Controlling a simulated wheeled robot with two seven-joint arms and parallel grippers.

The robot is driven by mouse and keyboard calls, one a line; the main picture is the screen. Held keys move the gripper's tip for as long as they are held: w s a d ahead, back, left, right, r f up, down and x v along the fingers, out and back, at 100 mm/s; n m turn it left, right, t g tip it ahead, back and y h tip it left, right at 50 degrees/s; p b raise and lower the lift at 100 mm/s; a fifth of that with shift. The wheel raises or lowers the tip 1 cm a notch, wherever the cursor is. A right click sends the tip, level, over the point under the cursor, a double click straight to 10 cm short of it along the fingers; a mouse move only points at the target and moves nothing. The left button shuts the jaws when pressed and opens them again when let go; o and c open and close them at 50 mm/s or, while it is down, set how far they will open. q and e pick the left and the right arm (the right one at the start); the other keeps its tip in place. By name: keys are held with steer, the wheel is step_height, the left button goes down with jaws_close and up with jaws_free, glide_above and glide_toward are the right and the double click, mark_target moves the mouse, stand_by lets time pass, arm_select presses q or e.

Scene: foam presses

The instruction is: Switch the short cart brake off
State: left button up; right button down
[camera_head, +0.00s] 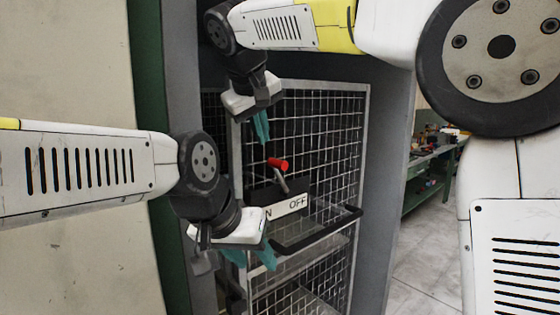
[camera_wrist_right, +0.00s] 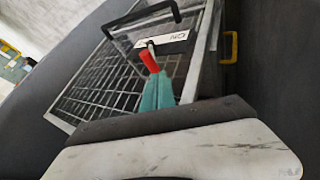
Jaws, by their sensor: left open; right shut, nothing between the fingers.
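The brake lever (camera_head: 279,174) has a red grip and a metal shaft. It rises from a dark block on the mesh cart (camera_head: 366,130) and leans slightly left in the head view. The label plate (camera_head: 291,206) below shows "OFF" at its right and part of "N" at its left. My right gripper (camera_head: 262,128) is shut and empty, just above and left of the red grip. In the right wrist view its teal fingers (camera_wrist_right: 157,93) overlap the red grip (camera_wrist_right: 149,61); I cannot tell whether they touch. My left gripper (camera_head: 252,257) is open and low, beside the black cart handle's left end.
The black cart handle (camera_head: 320,231) juts out in front below the label. Grey posts (camera_head: 385,160) frame the cart on both sides. A green workbench (camera_head: 430,180) with clutter stands at the back right. The tiled floor (camera_head: 420,250) there is clear.

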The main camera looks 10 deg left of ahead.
mark_target(269, 160)
steer(key=x, duration=1)
steer(key=shift+d, duration=0.15)
steer(key=shift+w+r, duration=0.1)
